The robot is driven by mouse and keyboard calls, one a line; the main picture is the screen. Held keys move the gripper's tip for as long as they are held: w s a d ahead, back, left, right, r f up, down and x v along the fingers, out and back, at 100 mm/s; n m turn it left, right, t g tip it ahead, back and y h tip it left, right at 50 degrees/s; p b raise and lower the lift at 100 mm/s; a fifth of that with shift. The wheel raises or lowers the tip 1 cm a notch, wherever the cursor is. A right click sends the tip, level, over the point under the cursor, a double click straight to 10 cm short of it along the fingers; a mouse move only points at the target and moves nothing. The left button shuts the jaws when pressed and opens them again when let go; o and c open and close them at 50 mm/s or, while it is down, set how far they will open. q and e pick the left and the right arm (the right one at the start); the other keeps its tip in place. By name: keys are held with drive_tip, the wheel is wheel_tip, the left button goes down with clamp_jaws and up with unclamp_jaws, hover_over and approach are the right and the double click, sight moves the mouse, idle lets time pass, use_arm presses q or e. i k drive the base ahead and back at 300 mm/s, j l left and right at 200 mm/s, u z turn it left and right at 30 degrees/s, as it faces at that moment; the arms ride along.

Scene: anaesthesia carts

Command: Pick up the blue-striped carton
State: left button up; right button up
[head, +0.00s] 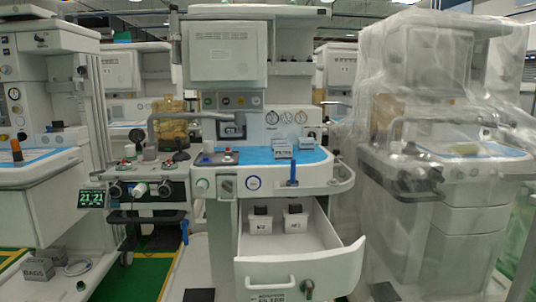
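Two small grey-white cartons stand on the blue mat (255,156) of the middle cart's worktop. The left carton (282,153) has dark lettering on its front, and a bluish band seems to show near its top. The right carton (306,144) stands close beside it, slightly farther back. Both are small in the picture, so I cannot tell for sure which one is blue-striped. Neither of my grippers shows in the head view.
Below the worktop an open drawer (299,267) juts forward, holding two white containers with dark tops (260,222). A plastic-covered cart (430,120) is at the right. Boxes (38,271) lie low at the left.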

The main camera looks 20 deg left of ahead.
sight(280, 152)
drive_tip(key=l+u, duration=0.8)
drive_tip(key=l, duration=0.25)
drive_tip(key=k, duration=0.05)
